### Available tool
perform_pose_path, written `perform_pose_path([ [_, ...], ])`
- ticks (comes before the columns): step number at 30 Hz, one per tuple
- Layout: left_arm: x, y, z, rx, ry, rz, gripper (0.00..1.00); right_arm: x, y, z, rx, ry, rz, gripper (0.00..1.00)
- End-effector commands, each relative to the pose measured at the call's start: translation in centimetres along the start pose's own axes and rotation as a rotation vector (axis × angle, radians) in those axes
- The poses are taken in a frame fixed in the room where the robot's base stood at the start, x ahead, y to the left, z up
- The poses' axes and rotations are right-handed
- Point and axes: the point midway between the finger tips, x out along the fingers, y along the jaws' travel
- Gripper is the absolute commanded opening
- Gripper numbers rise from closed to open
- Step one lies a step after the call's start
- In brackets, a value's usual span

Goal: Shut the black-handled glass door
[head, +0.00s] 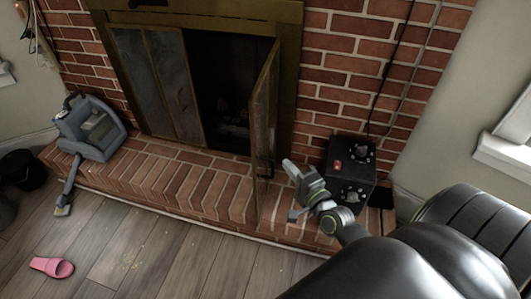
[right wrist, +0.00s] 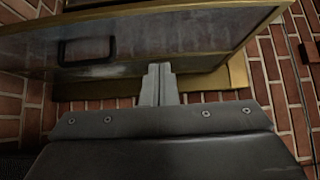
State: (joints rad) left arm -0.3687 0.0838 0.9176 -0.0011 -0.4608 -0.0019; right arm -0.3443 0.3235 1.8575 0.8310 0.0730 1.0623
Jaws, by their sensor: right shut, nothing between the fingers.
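The fireplace's right glass door (head: 264,116) stands open in the head view, swung out from the brick front and seen nearly edge-on. Its dark handle (head: 264,168) shows low on its edge. The left folding glass panels (head: 160,82) lie across the left half of the opening. My right gripper (head: 287,165) is shut and empty, just right of the open door near the handle's height. In the right wrist view the shut fingertips (right wrist: 159,70) point at the lower part of the door (right wrist: 150,42), whose black handle (right wrist: 88,50) is at left. I cannot tell whether they touch it. My left gripper is not in view.
A black box with knobs (head: 348,172) stands on the hearth, close right of my gripper. A blue-grey vacuum-like appliance (head: 92,128) stands on the hearth (head: 190,180) at left. A pink slipper (head: 52,267) lies on the wood floor.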

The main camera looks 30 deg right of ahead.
Motion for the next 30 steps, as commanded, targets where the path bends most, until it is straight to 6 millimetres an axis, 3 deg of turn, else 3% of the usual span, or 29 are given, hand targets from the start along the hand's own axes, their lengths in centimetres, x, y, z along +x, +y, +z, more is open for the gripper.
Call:
perform_pose_path([
  [8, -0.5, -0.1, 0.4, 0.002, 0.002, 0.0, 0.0, 5.4, -0.1, 0.0, -0.001, -0.001, 0.0, 0.0],
  [12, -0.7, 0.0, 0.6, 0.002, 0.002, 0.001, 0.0, 6.9, -0.1, 1.7, 0.004, 0.0, 0.0, 0.0],
  [18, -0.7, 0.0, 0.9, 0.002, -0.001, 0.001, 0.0, 7.9, 0.1, 2.7, -0.001, 0.0, 0.002, 0.0],
  [30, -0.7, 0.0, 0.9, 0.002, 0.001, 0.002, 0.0, 8.0, 0.1, 2.9, -0.002, 0.0, 0.002, 0.0],
])
